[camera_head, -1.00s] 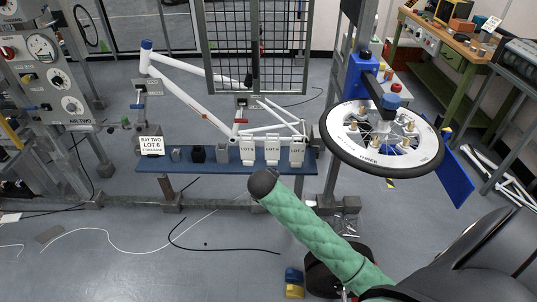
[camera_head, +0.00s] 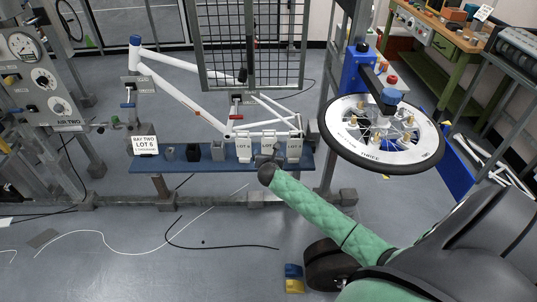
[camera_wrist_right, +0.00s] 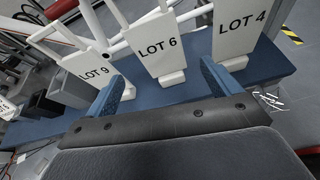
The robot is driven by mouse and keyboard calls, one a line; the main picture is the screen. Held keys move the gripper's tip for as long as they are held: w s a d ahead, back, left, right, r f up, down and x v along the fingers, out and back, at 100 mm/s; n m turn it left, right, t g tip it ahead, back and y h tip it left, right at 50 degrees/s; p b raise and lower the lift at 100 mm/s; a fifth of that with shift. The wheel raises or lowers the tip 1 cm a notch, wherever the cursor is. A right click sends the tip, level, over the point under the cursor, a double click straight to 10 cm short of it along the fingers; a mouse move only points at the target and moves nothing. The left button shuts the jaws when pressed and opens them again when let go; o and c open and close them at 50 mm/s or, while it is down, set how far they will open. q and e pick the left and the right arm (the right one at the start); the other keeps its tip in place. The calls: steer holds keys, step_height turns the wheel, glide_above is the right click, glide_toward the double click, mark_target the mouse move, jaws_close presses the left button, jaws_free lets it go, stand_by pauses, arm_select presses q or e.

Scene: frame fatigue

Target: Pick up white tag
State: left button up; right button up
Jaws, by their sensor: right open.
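Three white tags stand in a row on a blue shelf (camera_head: 215,165). They are LOT 9 (camera_head: 243,152), LOT 6 (camera_wrist_right: 156,46) and LOT 4 (camera_head: 295,148). In the head view the middle tag is partly hidden behind my right gripper (camera_head: 268,161). In the right wrist view my right gripper (camera_wrist_right: 162,76) is open, its two blue fingers apart. The LOT 6 tag is between and beyond the fingers; LOT 9 (camera_wrist_right: 91,72) is by the left finger and LOT 4 (camera_wrist_right: 240,28) beyond the right one. Nothing is held. My left gripper is not in view.
A sign (camera_head: 145,145) reading BAY TWO LOT 6 stands at the shelf's left end, with several small dark and grey blocks beside it. A white bike frame (camera_head: 178,92) is behind the shelf. A wheel (camera_head: 350,150) lies on a blue stand at right.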

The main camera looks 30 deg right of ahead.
mark_target(269, 148)
steer(key=shift+w+d+f+n+p, duration=0.15)
steer(key=shift+w+d+f+n, duration=0.15)
steer(key=shift+w, duration=0.25)
steer(key=shift+w+d+f+n+p, duration=0.15)
steer(key=shift+w+d+n, duration=0.2)
steer(key=shift+w, duration=0.2)
steer(key=p+x, duration=0.1)
steer(key=x, duration=0.3)
steer(key=shift+w+d, duration=0.15)
steer(key=shift+d, duration=0.1)
arm_select(q)
step_height(269, 148, down, 8)
steer(key=s+a, duration=0.1)
steer(key=s, duration=0.1)
steer(key=shift+a+r+p, duration=0.15)
steer(key=shift+p, duration=0.15)
arm_select(e)
steer(key=shift+w+d+f, duration=0.2)
steer(key=shift+w, duration=0.05)
steer(key=c, duration=1.1)
steer(key=shift+r, duration=0.2)
